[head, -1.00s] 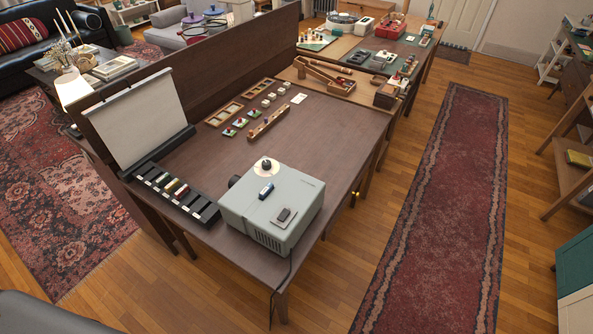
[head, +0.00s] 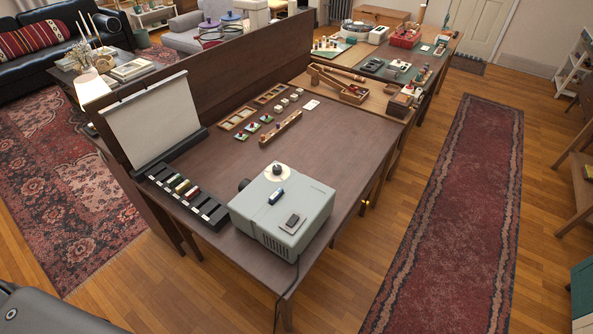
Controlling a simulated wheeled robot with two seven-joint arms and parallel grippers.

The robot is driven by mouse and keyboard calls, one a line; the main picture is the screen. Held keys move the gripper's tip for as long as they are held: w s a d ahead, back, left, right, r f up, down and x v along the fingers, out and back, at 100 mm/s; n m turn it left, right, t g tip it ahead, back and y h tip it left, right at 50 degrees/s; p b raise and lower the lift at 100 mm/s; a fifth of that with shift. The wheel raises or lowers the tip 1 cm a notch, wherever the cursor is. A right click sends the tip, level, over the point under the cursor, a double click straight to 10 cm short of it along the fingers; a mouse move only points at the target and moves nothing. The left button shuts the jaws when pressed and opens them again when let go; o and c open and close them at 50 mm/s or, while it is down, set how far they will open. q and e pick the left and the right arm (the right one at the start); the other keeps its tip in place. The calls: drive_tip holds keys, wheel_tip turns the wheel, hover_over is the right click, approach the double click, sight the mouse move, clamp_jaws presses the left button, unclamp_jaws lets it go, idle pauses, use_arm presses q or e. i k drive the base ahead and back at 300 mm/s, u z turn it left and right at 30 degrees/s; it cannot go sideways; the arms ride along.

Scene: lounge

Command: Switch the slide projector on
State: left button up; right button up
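The slide projector (head: 283,209) is a pale grey-green box near the front corner of the dark wooden table. On its top are a round white dial with a black knob (head: 278,170), a small dark blue switch-like part (head: 276,196) and a dark rectangular switch-like part (head: 293,222). Its dark lens (head: 244,184) faces the left. I cannot tell from here whether it is on. A blank white screen (head: 150,120) stands at the table's left end. Neither gripper is in view.
A black slide rack (head: 188,196) lies between screen and projector. Wooden trays (head: 238,118) and small coloured pieces lie farther back on the table (head: 340,140). A cable hangs off the front edge. Bare floor and a red runner (head: 450,220) lie to the right.

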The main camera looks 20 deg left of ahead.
sight(292, 221)
drive_tip(key=u, duration=0.95)
drive_tip(key=k, duration=0.35)
drive_tip(key=z, duration=0.85)
